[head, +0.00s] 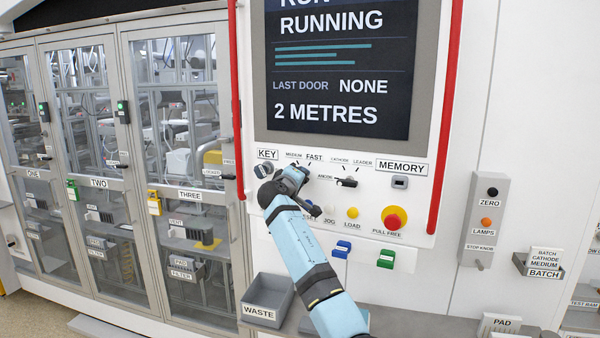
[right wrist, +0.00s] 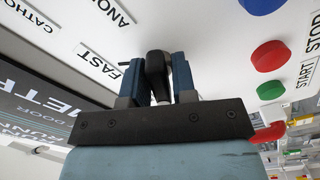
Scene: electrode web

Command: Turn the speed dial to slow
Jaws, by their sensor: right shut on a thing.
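The speed dial shows in the right wrist view as a black knob (right wrist: 157,66) between my two blue fingers. My right gripper (head: 292,176) is shut on it, and the fingers stand on either side of the knob. A "FAST" label (right wrist: 97,67) lies beside the dial, with a short dark mark between them. In the head view the gripper hides most of the dial; "MEDIUM" (head: 294,155) and "FAST" (head: 314,157) show above it. Any slow label is hidden, and I cannot tell exactly where the pointer sits. My left gripper is not in view.
A key switch (head: 264,170) sits just left of the gripper. A second selector dial (head: 346,182) is to its right. A yellow button (head: 352,212) and a red emergency button (head: 394,217) are lower right. The screen (head: 340,68) reads "RUNNING". A waste bin (head: 262,314) stands below.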

